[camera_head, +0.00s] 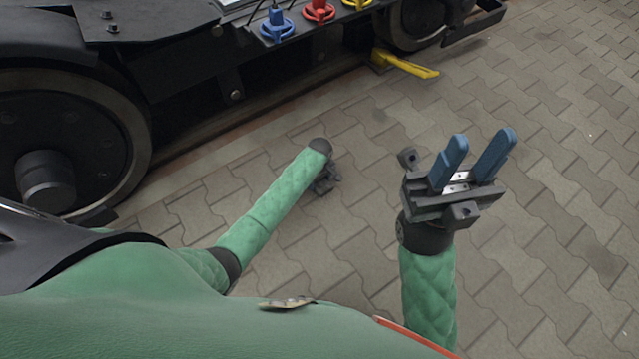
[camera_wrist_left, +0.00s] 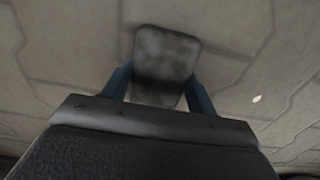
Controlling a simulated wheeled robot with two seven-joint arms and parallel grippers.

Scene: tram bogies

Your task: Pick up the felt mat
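In the left wrist view a dark grey, blotchy, rounded rectangular piece, which looks like the felt mat (camera_wrist_left: 165,55), lies in front of my left gripper (camera_wrist_left: 161,72). Its blue fingers are apart, one along each side of the piece; I cannot make out firm contact. In the head view my left gripper (camera_head: 325,182) points down towards the paving under the end of its green sleeve, and its fingers and the mat are hidden there. My right gripper (camera_head: 481,160) is open and empty, its two blue fingers pointing up and away.
A tram bogie with a large wheel (camera_head: 70,140) stands along the upper left. Blue (camera_head: 277,27), red (camera_head: 319,11) and yellow knobs are on its side. A yellow bar (camera_head: 408,65) sticks out near the far wheel. The paving (camera_head: 540,230) at right is clear.

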